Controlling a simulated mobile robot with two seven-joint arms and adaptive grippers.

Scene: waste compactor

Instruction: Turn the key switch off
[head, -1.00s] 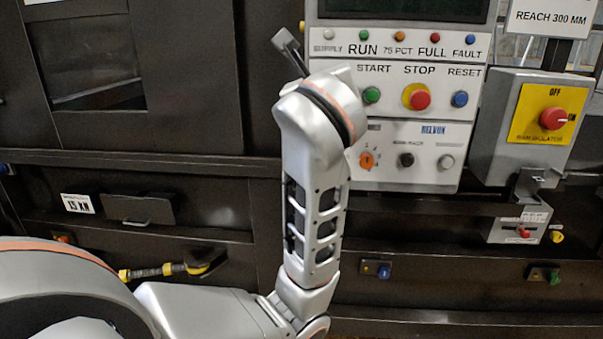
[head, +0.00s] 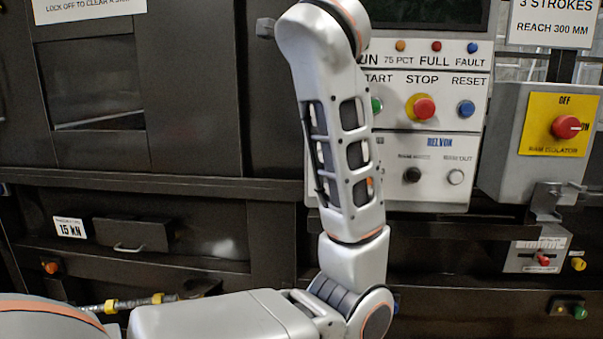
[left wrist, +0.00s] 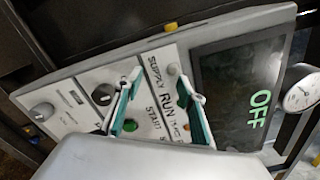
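The control panel (head: 420,195) stands ahead, partly behind my left arm. In the left wrist view a dark round switch with a pale rim (left wrist: 103,94) sits beside the green START button (left wrist: 129,125). It looks like the key switch, but I cannot make out a key or its position. In the head view my arm hides that spot. My left gripper (left wrist: 160,108) has its two teal-padded fingers apart, empty, in front of the panel. The switch shows just left of the left finger. The display (left wrist: 240,90) reads OFF in green. My right gripper is not in view.
The red STOP button (head: 424,107) and blue RESET button (head: 466,109) are close by. Right of the panel is the grey isolator box (head: 505,150) with a red knob (head: 565,126). A round gauge (left wrist: 302,92) stands beyond the display.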

